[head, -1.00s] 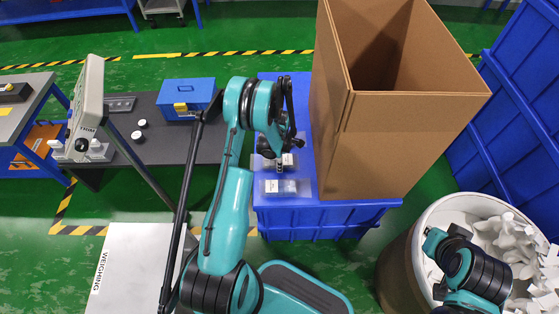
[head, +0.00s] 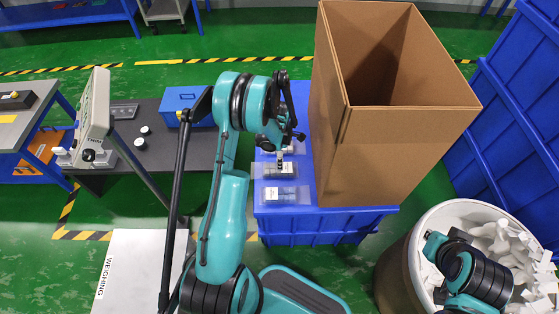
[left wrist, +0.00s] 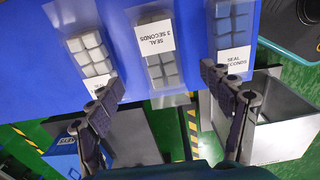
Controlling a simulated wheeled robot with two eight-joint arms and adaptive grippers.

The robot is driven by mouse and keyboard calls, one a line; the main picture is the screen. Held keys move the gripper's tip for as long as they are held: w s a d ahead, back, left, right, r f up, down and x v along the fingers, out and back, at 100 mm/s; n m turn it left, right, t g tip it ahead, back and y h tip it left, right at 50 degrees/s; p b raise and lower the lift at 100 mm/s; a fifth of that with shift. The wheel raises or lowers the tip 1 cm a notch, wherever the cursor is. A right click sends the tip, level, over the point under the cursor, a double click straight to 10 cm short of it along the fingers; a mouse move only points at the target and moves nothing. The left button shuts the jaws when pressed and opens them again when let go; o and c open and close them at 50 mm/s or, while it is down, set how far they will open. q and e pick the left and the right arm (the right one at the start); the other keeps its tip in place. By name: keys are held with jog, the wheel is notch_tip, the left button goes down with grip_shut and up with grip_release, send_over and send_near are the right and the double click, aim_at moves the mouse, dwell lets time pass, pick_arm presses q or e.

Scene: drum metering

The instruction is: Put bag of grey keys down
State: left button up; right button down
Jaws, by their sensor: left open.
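The bag of grey keys (left wrist: 160,68) lies flat on the blue surface in the left wrist view, with a white label reading "SEAL 3 SECONDS". My left gripper (left wrist: 160,80) is open, its fingers apart on either side of this bag, not closed on it. A bag of lighter keys (left wrist: 90,55) lies to its left and a bag of blue-grey keys (left wrist: 232,28) to its right. In the head view the left gripper (head: 282,153) hangs over the row of bags and partly hides the farther ones. My right gripper is out of sight; its arm is over the drum.
A tall open cardboard box (head: 400,150) stands right of the bags on the blue crate (head: 315,226). A drum (head: 405,262) of white pieces is at lower right. A blue box (head: 184,102) and a weighing plate (head: 140,265) are on the left.

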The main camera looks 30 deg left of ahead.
pick_arm(q)
jog(key=s+d+r+m+t, duration=0.2)
jog(key=d+r+m, duration=0.25)
jog(key=r, duration=0.65)
jog(key=s+d+r+m+t, duration=0.1)
jog(key=s+d+r+m, duration=0.2)
jog(key=r+m, duration=0.55)
jog(key=s+d+r+m+t, duration=0.2)
jog(key=s+d+r+m, duration=0.2)
jog(key=s, duration=0.3)
jog(key=s+d+r+m+t, duration=0.2)
jog(key=s+d+r+m, duration=0.2)
jog(key=s+r+m, duration=0.2)
jog(key=shift+s+m+p, duration=0.3)
jog(key=shift+s+m, duration=0.15)
jog(key=shift+m, duration=0.25)
jog(key=shift+o, duration=0.4)
jog(key=shift+w+a, duration=0.1)
